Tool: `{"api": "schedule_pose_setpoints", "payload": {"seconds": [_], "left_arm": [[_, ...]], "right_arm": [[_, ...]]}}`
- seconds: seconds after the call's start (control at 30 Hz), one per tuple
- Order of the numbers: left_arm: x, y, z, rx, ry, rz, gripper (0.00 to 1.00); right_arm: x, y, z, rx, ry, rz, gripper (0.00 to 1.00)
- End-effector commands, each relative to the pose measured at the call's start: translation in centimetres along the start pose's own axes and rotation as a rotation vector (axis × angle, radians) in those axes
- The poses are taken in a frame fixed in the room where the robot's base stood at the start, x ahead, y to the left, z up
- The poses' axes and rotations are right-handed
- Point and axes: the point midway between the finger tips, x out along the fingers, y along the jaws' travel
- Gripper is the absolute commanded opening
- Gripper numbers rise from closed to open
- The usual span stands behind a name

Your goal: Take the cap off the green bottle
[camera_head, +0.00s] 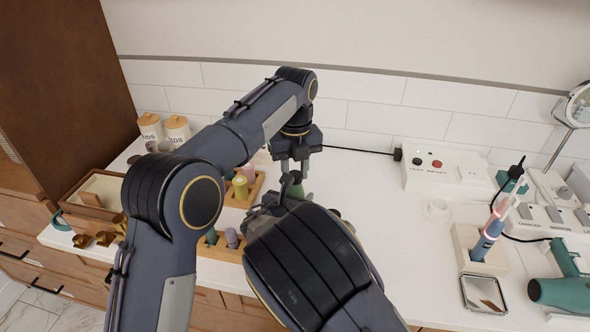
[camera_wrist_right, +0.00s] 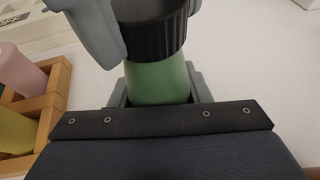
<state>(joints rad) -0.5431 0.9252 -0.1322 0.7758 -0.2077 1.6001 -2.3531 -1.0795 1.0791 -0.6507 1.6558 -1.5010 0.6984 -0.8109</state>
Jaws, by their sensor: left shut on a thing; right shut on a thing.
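The green bottle (camera_wrist_right: 158,82) stands between the fingers of my right gripper (camera_wrist_right: 160,88), which is shut on its body. A black ribbed cap (camera_wrist_right: 155,38) sits on top of the bottle, with no gap visible between them. My left gripper (camera_head: 292,168) comes down from above and is shut on the cap; its grey fingers flank the cap in the right wrist view (camera_wrist_right: 145,25). In the head view only a sliver of the green bottle (camera_head: 296,190) shows, and my right wrist hides most of the right gripper.
Wooden holders with coloured bottles (camera_head: 241,188) stand left of the grippers. A white switch box (camera_head: 445,172) with a black cable is at the back right. An electric toothbrush (camera_head: 490,235), a small mirror and a green hairdryer (camera_head: 562,293) are farther right.

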Motion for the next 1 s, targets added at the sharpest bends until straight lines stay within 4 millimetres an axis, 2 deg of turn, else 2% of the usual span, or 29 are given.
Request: {"api": "schedule_pose_setpoints", "payload": {"seconds": [1.0], "left_arm": [[-0.19, 0.01, -0.06, -2.695, -0.005, 0.000, 0.02]], "right_arm": [[0.01, -0.03, 0.04, 0.001, -0.001, -0.001, 0.00]]}}
